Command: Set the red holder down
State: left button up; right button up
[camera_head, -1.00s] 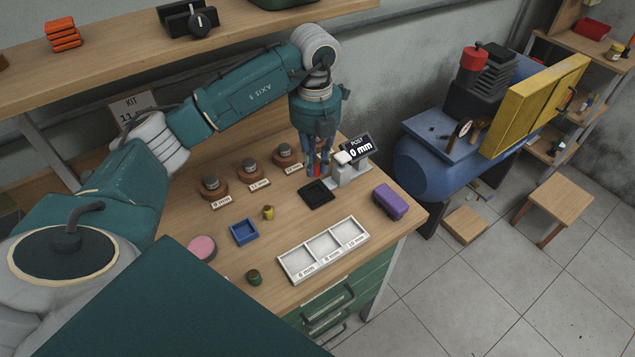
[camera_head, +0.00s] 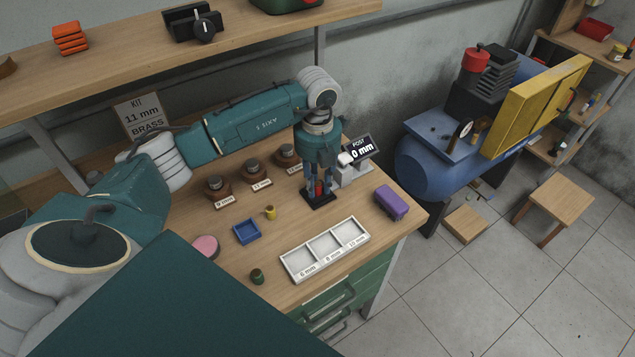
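My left gripper (camera_head: 318,190) points straight down over the black square pad (camera_head: 330,200). Its fingers are on either side of the red holder (camera_head: 319,186) and appear shut on it. Only a small red patch shows between the fingers, so most of the holder is hidden. The holder is at or just above the pad; I cannot tell if it touches. The white post unit (camera_head: 346,175) stands right behind the pad, its display (camera_head: 361,149) reading "POST 0 mm". My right gripper is not in view.
Several round brown stands (camera_head: 252,172) with size labels line the back. A blue tray (camera_head: 246,231), yellow part (camera_head: 270,212), pink disc (camera_head: 206,247) and green part (camera_head: 257,276) lie at left. A white three-compartment tray (camera_head: 325,248) and purple block (camera_head: 391,202) are nearer the front right.

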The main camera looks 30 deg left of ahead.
aim_at(318, 183)
pick_arm(q)
jog(key=shift+o, duration=0.4)
jog(key=shift+r, duration=0.25)
notch_tip(318, 183, up, 12)
jog(key=b, duration=0.2)
jog(key=shift+b, duration=0.3)
jog(key=shift+f, duration=0.15)
